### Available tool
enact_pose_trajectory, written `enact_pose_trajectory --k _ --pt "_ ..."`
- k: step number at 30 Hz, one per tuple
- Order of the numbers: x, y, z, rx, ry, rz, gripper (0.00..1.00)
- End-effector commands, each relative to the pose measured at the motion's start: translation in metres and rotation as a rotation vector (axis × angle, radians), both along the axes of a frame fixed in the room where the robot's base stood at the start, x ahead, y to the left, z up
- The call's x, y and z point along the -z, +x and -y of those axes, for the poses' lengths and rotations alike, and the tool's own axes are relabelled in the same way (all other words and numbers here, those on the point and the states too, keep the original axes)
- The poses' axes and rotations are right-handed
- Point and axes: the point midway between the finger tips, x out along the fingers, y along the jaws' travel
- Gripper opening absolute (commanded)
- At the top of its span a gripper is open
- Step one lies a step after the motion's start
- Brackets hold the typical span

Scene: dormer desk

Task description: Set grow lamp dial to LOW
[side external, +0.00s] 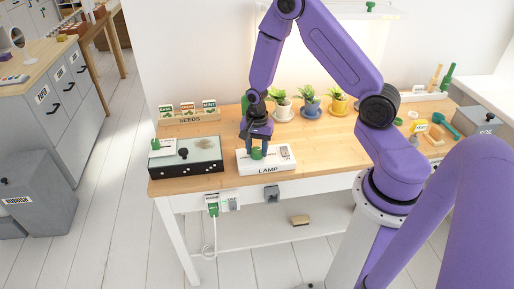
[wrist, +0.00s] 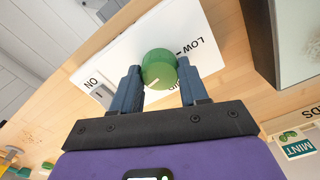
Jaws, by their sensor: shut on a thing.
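The lamp control box (side external: 285,164) is a white box marked LAMP near the front edge of the desk. Its round green dial (side external: 257,154) also shows in the wrist view (wrist: 159,67). My gripper (side external: 257,149) points down over the box, its fingers shut on opposite sides of the dial. A short pale mark on the dial lies toward its lower left in the wrist view. The LOW label is at the dial's upper right there, so the mark is not facing it. Another label is mostly hidden behind the dial and a finger. A switch (wrist: 103,95) marked ON sits left of the dial.
A dark-sided box (side external: 185,170) with a green-handled item stands left of the lamp box. A SEEDS rack (side external: 190,123) and potted plants (side external: 310,106) stand behind. Small tools lie at the right. Bare desk lies right of the lamp box.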

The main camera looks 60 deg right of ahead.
Motion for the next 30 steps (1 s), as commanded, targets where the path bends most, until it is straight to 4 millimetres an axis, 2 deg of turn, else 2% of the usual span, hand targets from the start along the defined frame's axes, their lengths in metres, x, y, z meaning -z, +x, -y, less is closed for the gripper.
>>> enact_pose_trajectory --k 30 --pt "-0.0007 0.001 -0.0006 -0.956 -0.001 0.0 0.13"
